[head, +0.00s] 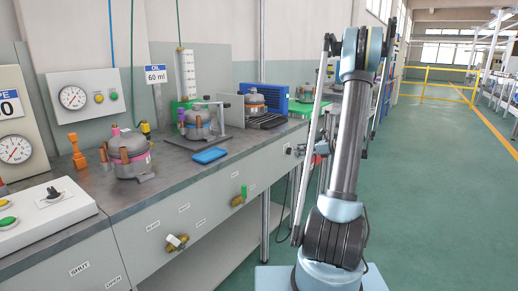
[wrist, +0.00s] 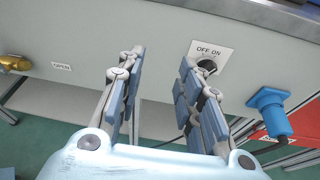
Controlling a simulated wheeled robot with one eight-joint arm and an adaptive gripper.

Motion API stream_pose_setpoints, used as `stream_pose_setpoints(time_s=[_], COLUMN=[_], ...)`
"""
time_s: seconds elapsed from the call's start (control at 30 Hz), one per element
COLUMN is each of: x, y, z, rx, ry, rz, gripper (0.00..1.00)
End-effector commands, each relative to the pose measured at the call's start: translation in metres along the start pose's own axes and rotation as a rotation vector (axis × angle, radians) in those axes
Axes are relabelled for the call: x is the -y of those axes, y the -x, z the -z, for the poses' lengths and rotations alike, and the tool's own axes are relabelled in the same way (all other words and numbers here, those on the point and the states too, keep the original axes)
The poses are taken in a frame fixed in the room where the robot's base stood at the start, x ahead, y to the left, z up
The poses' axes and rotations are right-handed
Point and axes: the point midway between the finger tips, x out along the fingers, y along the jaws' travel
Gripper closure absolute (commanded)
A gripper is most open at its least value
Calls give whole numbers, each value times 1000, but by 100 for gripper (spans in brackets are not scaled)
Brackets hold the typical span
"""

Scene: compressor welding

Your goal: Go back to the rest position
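My gripper (wrist: 158,68) is open in the wrist view, its two blue-grey padded fingers spread with nothing between them. It faces the grey front panel of the workbench.
A blue plug (wrist: 268,102) and a red box (wrist: 302,124) are right of the fingers; a brass valve (wrist: 14,62) is at left. The bench (head: 190,180) carries compressors (head: 130,153), gauges and a blue tray (head: 210,155). Green floor (head: 440,190) at right is clear.

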Motion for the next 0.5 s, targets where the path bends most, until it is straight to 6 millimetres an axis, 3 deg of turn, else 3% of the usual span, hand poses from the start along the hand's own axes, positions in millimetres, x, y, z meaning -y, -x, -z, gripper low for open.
stream_pose_setpoints(time_s=[0.23, 0.5], x=[-55, -116], y=[0, 9], z=[-18, -24], rx=[-143, -291], ry=[232, 493], rz=[-36, -103], gripper=[67, 67])
